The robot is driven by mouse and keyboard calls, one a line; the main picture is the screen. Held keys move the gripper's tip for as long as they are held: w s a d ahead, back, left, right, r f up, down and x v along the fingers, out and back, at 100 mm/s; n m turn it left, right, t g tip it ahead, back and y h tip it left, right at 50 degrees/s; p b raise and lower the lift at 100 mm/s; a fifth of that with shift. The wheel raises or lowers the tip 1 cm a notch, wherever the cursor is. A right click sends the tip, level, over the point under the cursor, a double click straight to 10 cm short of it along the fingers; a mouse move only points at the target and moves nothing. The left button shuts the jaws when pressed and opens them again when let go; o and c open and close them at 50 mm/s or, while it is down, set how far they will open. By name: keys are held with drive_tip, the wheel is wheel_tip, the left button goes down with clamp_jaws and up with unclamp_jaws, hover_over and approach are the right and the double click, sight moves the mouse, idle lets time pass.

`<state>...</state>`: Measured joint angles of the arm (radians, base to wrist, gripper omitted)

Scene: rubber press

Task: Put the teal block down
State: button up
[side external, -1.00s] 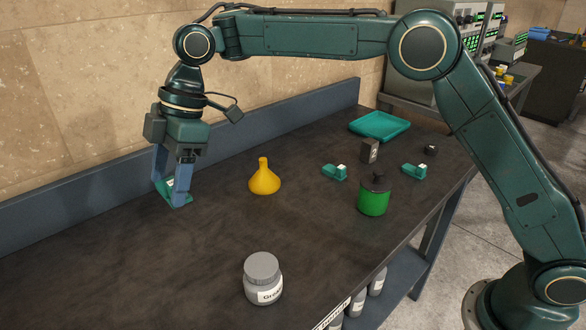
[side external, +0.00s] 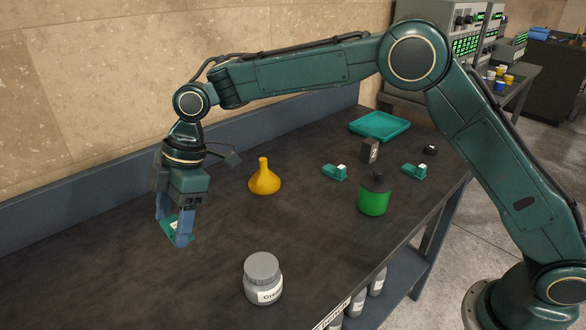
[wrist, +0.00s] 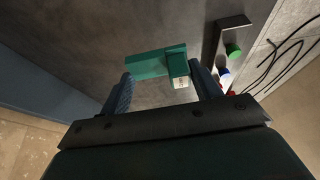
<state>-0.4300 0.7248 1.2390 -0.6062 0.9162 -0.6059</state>
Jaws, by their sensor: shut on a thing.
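The teal block (side external: 174,230) with a white patch is held between the two blue-grey fingers of my gripper (side external: 173,229). It is at the left part of the dark bench, in front of the back rail. In the side view I cannot tell whether its underside touches the bench top. In the wrist view the teal block (wrist: 152,63) lies across the gap between the fingertips of my gripper (wrist: 163,85), with its white-labelled end by the right finger. The fingers partly hide it in the side view.
A yellow funnel (side external: 264,180) stands right of my gripper, and a grey jar (side external: 263,282) stands nearer the front. A green bottle (side external: 373,198), two similar teal pieces (side external: 334,172) (side external: 414,171), a grey box (side external: 369,151) and a teal tray (side external: 379,126) are farther right. The bench (side external: 110,270) is bare at front left.

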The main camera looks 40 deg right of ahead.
hover_over(185, 280)
drive_tip(key=d, duration=0.1)
drive_tip(key=f, duration=0.8)
drive_tip(key=shift+d, duration=0.2)
drive_tip(key=shift+f, duration=2.1)
drive_tip(key=shift+f, duration=0.15)
drive_tip(key=o, duration=1.1)
drive_tip(key=shift+v, duration=6.15)
